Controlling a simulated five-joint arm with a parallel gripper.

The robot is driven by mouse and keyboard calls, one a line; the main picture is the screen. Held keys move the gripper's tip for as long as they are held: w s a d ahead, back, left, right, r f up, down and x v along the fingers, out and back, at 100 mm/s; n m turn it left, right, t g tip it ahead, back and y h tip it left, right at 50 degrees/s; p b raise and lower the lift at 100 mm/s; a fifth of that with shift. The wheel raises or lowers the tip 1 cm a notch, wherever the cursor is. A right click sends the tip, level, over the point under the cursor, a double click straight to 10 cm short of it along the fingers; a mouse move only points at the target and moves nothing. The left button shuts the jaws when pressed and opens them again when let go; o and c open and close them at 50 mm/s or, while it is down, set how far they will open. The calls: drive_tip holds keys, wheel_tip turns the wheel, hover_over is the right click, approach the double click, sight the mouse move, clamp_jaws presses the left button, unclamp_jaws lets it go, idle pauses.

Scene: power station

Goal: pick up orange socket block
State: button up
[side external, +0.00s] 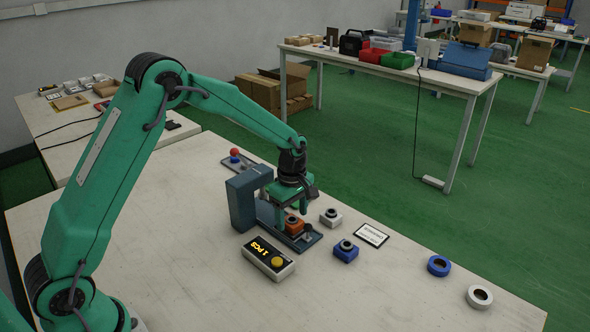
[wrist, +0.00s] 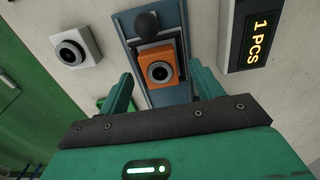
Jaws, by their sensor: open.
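The orange socket block (side external: 294,225) sits on the blue-grey base plate of a small press-like fixture (side external: 243,199). In the wrist view the orange block (wrist: 171,63) has a black ring with a round hole on its top. My gripper (side external: 293,207) is right over the block, pointing down, and partly hides it in the side view. In the wrist view my gripper's two green fingers (wrist: 162,88) are apart, one to each side of the block's near end. Nothing is held between them.
A counter box reading "1 PCS" (side external: 268,260), a blue socket block (side external: 345,252) and a white-grey socket block (side external: 331,217) stand close by. A black knob (wrist: 147,22) is beside the orange block. Blue (side external: 439,265) and white rings (side external: 480,296) lie right, with free table around them.

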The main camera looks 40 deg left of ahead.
sight(292, 219)
idle(0.4)
drive_tip(key=c, duration=1.2)
drive_tip(key=shift+r, duration=0.1)
drive_tip(key=shift+r, duration=0.4)
wheel_tip(292, 219, up, 3)
drive_tip(key=shift+r, duration=0.1)
drive_tip(key=s+d+r, duration=0.2)
drive_tip(key=d, duration=0.1)
drive_tip(key=s+d+r, duration=0.2)
drive_tip(key=d, duration=0.1)
drive_tip(key=s+d+r, duration=0.2)
drive_tip(key=d+r, duration=0.1)
drive_tip(key=d, duration=0.1)
drive_tip(key=shift+f, duration=0.1)
